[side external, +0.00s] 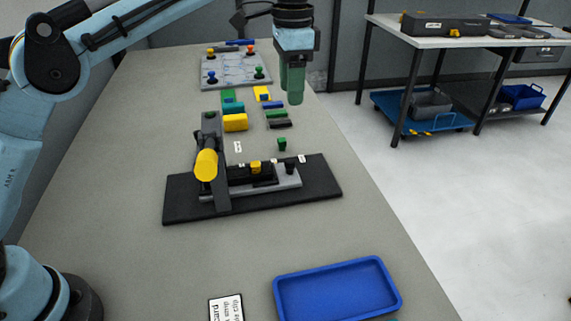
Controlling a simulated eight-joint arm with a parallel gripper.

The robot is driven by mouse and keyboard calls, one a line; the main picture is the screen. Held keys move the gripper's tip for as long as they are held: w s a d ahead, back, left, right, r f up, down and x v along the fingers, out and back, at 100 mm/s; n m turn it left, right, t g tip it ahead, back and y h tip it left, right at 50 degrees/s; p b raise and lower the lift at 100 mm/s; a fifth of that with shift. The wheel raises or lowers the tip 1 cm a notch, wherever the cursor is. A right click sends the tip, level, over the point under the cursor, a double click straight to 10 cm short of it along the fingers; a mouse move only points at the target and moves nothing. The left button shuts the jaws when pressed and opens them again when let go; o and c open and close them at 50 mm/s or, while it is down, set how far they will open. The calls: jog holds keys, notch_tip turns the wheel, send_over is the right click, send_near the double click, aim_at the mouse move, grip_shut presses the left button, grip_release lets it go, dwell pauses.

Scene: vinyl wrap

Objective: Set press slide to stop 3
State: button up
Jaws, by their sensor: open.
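The press stands on a black base plate (325,188) in the middle of the bench. It has a dark upright arm with a thick yellow handle (206,165) and a light grey rail (290,184) running to the right. A black slide with a yellow piece (256,167) sits on the rail, right of the handle. A dark peg (290,168) stands near the rail's right end. Small white labels (302,159) lie along the rail's back; their marks are too small to read. My gripper (292,98) has green fingers, is open, and hangs above and behind the press, touching nothing.
Yellow, green, blue and black blocks (235,122) lie behind the press, with a small green piece (282,144) nearer. A board with coloured pegs (222,73) is further back. A blue tray (338,262) and a card (227,307) lie in front. The bench's right edge is close to the base plate.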

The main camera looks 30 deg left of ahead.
aim_at(290, 160)
notch_tip(290, 160, down, 17)
dwell(0.9)
grip_shut()
